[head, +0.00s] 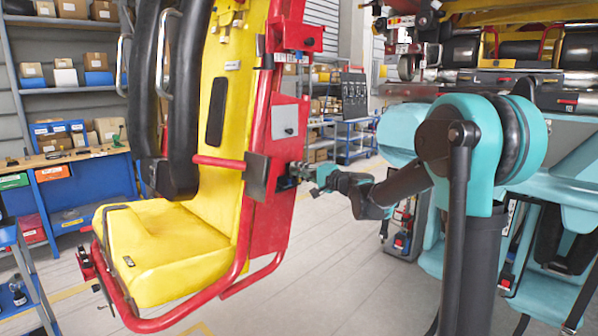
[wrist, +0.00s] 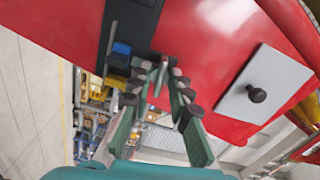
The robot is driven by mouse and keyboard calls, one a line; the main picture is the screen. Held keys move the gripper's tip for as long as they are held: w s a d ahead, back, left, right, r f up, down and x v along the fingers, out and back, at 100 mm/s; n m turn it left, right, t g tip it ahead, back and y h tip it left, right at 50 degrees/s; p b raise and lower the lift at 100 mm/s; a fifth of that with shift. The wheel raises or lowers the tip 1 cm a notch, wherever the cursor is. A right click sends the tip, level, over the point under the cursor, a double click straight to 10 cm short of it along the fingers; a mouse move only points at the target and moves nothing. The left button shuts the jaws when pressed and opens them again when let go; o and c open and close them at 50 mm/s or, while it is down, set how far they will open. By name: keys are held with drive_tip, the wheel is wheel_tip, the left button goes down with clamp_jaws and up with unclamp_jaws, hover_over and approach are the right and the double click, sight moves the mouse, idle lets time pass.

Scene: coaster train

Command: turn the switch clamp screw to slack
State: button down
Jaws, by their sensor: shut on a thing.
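My gripper (head: 303,171) reaches the edge of the red side panel of the yellow seat from the right. In the wrist view my gripper (wrist: 158,82) has its two green fingers closed around a small grey piece, which I take to be the switch clamp screw (wrist: 162,70). The screw is partly hidden by the fingertips, and its turn angle cannot be told. Beside it are a small blue block (wrist: 121,48) and a dark plate (wrist: 128,25) on the red panel. In the head view the screw is too small to make out.
The yellow seat (head: 165,245) with red frame tubes stands close on the left. A grey plate with a black knob (wrist: 257,94) is on the red panel, right of my fingers. A workbench (head: 80,160) stands behind at left. Turquoise seats (head: 545,290) are at right.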

drive_tip(key=shift+n, duration=16.3)
drive_tip(key=c, duration=1.7)
unclamp_jaws()
